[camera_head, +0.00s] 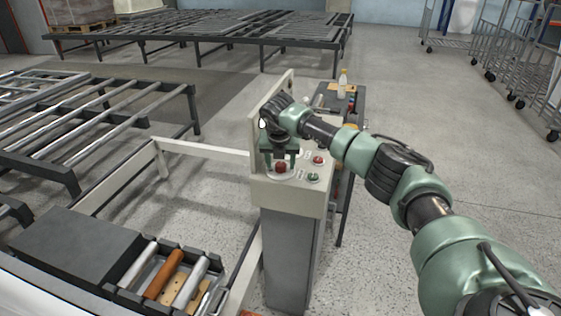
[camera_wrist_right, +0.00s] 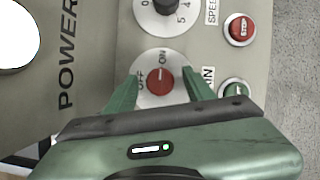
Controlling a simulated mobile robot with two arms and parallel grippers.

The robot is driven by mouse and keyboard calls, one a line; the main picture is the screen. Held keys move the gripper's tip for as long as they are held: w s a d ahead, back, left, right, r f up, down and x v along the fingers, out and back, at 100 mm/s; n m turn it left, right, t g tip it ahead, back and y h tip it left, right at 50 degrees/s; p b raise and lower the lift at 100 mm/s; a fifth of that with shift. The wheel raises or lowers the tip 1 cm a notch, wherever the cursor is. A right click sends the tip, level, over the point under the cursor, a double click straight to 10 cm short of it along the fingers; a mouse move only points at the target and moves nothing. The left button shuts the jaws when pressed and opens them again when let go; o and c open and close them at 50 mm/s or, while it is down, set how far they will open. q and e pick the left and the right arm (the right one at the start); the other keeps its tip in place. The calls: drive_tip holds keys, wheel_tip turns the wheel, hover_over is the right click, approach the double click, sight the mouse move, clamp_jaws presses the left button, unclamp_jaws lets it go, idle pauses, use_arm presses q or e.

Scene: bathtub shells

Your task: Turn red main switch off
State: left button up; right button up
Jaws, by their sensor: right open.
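The red main switch (camera_head: 281,167) is a round knob on the sloped top of a cream control box (camera_head: 290,197) on a grey pedestal. In the right wrist view the red switch (camera_wrist_right: 160,80) sits on a pale disc, with "OFF" printed to its left and "ON" above it. I cannot tell clearly which label it points at. My right gripper (camera_head: 280,157) is over the panel, pointing down. In the wrist view its green fingers (camera_wrist_right: 161,80) are open, one on each side of the knob, with gaps showing. My left gripper is not in view.
A red STOP button (camera_wrist_right: 241,29) and a green button (camera_wrist_right: 236,90) sit right of the switch. A speed dial (camera_wrist_right: 165,8) is above it.

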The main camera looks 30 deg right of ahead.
clamp_jaws()
